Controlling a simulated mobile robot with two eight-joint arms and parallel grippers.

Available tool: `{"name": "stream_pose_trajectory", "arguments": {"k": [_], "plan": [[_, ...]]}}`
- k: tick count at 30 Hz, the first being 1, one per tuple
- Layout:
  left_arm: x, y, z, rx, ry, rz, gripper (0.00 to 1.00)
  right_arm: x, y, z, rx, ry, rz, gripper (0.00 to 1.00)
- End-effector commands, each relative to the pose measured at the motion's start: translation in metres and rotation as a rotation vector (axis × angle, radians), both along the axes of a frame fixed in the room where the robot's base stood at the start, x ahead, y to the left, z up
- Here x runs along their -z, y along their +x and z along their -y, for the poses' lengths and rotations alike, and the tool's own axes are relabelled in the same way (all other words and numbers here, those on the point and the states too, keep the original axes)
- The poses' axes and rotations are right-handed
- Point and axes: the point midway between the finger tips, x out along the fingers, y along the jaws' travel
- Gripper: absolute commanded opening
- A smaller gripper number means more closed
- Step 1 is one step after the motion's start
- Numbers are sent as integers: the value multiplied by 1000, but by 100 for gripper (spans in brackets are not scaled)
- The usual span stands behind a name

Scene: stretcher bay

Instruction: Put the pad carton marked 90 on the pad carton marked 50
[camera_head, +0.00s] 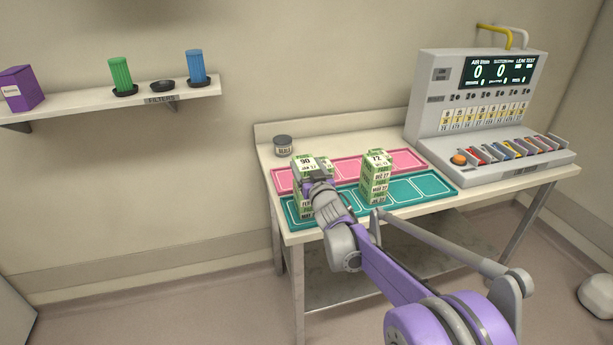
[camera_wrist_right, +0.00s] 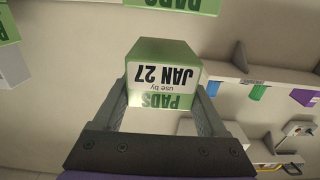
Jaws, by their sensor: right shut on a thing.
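The pad carton marked 90 (camera_head: 305,162), green and white, shows at the top of the left group of cartons on the table. My right gripper (camera_head: 319,177) is shut on it, and its fingers stand either side of the carton (camera_wrist_right: 165,72) in the right wrist view. That face reads JAN 27, upside down. More carton faces (camera_head: 302,208) show below, mostly hidden by my gripper; I cannot tell whether the held carton touches them. No 50 is readable. A carton marked 72 (camera_head: 376,157) tops the stack to the right. My left gripper is out of view.
A pink mat (camera_head: 408,160) lies behind a teal mat (camera_head: 432,190) with outlined spaces, empty at right. A small dark-lidded jar (camera_head: 283,144) stands at the table's back left. A grey test unit (camera_head: 480,95) fills the right end. A filter shelf (camera_head: 140,99) hangs at left.

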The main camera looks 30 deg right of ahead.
Motion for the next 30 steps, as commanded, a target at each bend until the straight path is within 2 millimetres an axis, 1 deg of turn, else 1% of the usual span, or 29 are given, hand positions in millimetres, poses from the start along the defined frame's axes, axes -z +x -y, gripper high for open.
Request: {"name": "stream_pose_trajectory", "arguments": {"k": [1, 3, 6, 14, 18, 19, 22, 23, 30], "plan": [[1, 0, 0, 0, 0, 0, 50, 9, 0, 0, -1, 0, 0, 6], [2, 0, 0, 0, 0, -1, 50, 19, 0, 0, -1, 0, 0, 6], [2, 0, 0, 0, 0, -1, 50, 27, 0, 0, -1, 1, 0, 6], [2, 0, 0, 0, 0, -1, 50, 29, 0, 0, 0, 0, 0, 6], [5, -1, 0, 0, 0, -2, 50, 33, 0, 0, 0, 1, 0, 6], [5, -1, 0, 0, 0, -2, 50, 32, 0, 0, 0, 1, 0, 80], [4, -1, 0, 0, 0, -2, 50, 32, 0, 0, 0, 0, 0, 98], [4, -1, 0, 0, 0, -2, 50, 32, 0, 0, 0, 0, 0, 100], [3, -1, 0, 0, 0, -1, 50, 30, 0, 0, 0, 0, 0, 100]]}}
